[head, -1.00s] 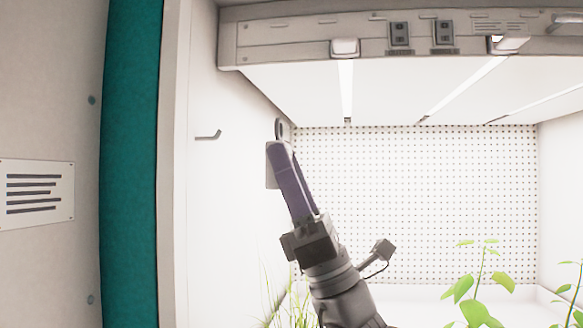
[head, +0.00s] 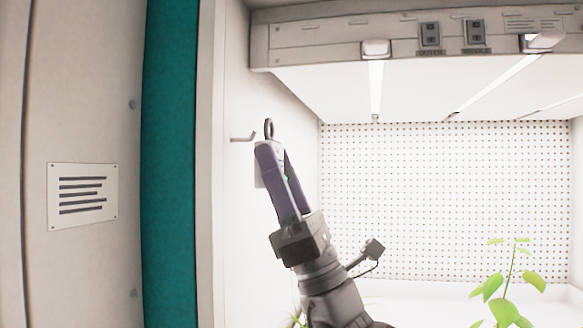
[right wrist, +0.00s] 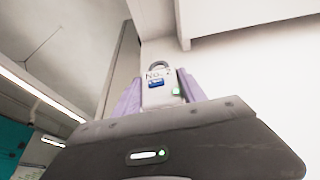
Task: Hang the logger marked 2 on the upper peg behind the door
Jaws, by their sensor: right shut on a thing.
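My right gripper (head: 277,165) is shut on the logger (head: 259,171), a small pale box with a dark ring on top. The right wrist view shows the logger (right wrist: 159,88) between the purple fingers, with "No. 2", a small blue display and a green light. The peg (head: 243,138), a short grey hook, sticks out from the chamber's left inner wall. The ring (head: 268,128) stands just right of the peg's tip in the head view, close to its height. I cannot tell the gap in depth. Only one peg shows. My left gripper is not in view.
The open door (head: 80,120) with a label plate (head: 83,196) and teal seal (head: 172,180) stands on the left. A lamp unit (head: 420,40) hangs above. A perforated back wall (head: 440,190) and a green plant (head: 508,290) are to the right.

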